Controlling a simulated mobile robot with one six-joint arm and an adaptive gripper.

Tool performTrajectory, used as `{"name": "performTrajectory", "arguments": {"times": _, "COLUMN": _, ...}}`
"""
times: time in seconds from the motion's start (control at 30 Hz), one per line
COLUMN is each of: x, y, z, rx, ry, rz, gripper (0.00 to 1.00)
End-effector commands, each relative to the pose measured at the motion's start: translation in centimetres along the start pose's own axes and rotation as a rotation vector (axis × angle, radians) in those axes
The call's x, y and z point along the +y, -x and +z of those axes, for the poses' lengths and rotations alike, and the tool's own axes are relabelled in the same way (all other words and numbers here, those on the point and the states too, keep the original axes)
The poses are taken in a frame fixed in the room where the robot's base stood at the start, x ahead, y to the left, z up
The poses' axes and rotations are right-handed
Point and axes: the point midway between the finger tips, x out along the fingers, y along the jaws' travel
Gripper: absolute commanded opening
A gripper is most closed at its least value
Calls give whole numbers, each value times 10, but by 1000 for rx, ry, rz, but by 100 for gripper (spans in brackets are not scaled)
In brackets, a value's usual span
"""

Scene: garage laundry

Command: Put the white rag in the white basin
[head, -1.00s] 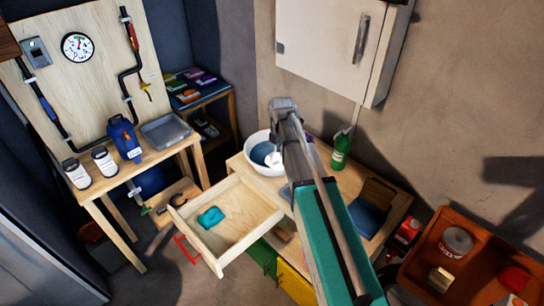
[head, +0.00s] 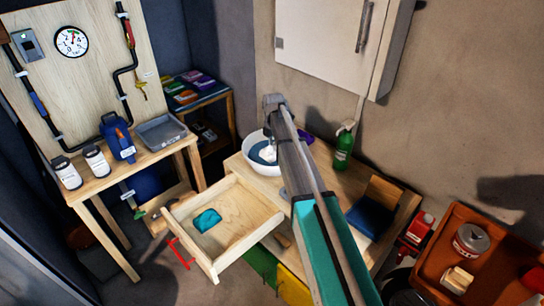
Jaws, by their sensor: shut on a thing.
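The white basin (head: 250,161) stands on the wooden bench at its back left corner, with something blue inside it. My gripper (head: 270,145) is over the basin, mostly hidden behind my own arm. It is shut on the white rag (head: 268,155), a small white patch that shows just below it, within the basin's outline. I cannot tell whether the rag touches the inside of the basin.
A green spray bottle (head: 343,150) stands right of the basin. An open drawer (head: 238,248) with a teal cloth (head: 207,220) juts out in front. A white wall cabinet (head: 325,35) hangs above. An orange tray (head: 425,270) with cans is at right.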

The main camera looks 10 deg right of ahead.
Motion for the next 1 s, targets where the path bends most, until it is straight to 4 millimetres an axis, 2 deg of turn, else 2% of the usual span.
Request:
{"name": "performTrajectory", "arguments": {"times": 0.1, "x": 4, "y": -6, "z": 2, "rx": 0, "ry": 0, "rz": 0, "gripper": 0}}
{"name": "performTrajectory", "arguments": {"times": 0.57, "x": 5, "y": -7, "z": 3, "rx": 0, "ry": 1, "rz": 0, "gripper": 0}}
{"name": "performTrajectory", "arguments": {"times": 0.77, "x": 13, "y": -19, "z": 7, "rx": 0, "ry": 1, "rz": 0, "gripper": 0}}
{"name": "performTrajectory", "arguments": {"times": 1.0, "x": 11, "y": -39, "z": 6, "rx": 0, "ry": 1, "rz": 0, "gripper": 0}}
